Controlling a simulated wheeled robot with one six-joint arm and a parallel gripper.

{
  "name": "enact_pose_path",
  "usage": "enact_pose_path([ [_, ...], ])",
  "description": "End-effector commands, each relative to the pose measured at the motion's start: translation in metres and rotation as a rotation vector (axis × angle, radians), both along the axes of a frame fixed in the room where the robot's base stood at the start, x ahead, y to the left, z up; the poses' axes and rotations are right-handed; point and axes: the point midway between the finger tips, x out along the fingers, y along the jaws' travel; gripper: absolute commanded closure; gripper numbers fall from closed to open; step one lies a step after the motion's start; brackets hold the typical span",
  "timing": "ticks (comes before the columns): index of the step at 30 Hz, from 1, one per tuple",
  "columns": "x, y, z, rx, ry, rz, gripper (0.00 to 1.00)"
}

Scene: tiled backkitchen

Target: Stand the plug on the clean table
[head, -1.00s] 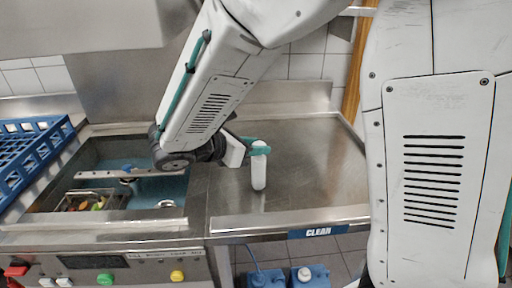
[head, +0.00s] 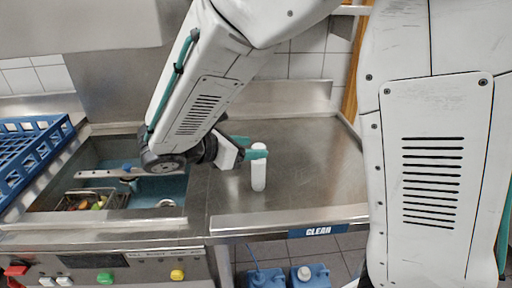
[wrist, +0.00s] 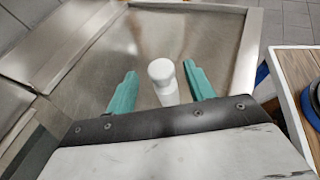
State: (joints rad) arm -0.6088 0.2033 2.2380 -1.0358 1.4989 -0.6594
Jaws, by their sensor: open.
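The plug (head: 258,178) is a slim white cylinder. It stands upright on the steel clean table (head: 310,175), near its front left part. My gripper (head: 257,149) has teal fingers and reaches in from the left at the plug's upper part. In the wrist view the fingers (wrist: 159,72) are apart, one on each side of the plug (wrist: 162,72), with a visible gap on both sides. The gripper is open and the plug stands between the fingers without being held.
A sink (head: 105,165) with a strainer basket of food bits lies left of the table. A blue rack (head: 32,150) is at the far left. The table's right and back are clear. Blue canisters (head: 310,275) stand below. A wooden surface (wrist: 291,75) is at the right in the wrist view.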

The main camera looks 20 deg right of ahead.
Motion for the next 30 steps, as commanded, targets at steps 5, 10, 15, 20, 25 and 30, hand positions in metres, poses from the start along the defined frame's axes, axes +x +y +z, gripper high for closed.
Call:
enact_pose_path([
  [5, -0.008, 0.037, 0.015, 0.001, -0.001, 0.005, 0.47],
  [10, -0.015, 0.067, 0.028, 0.001, -0.001, 0.004, 0.47],
  [15, -0.019, 0.085, 0.036, 0.001, -0.001, 0.002, 0.47],
  [20, -0.021, 0.091, 0.038, 0.0, 0.001, 0.0, 0.47],
  [25, -0.025, 0.079, 0.042, 0.035, -0.015, -0.037, 0.47],
  [30, -0.052, 0.025, 0.053, 0.223, -0.11, -0.249, 0.47],
])
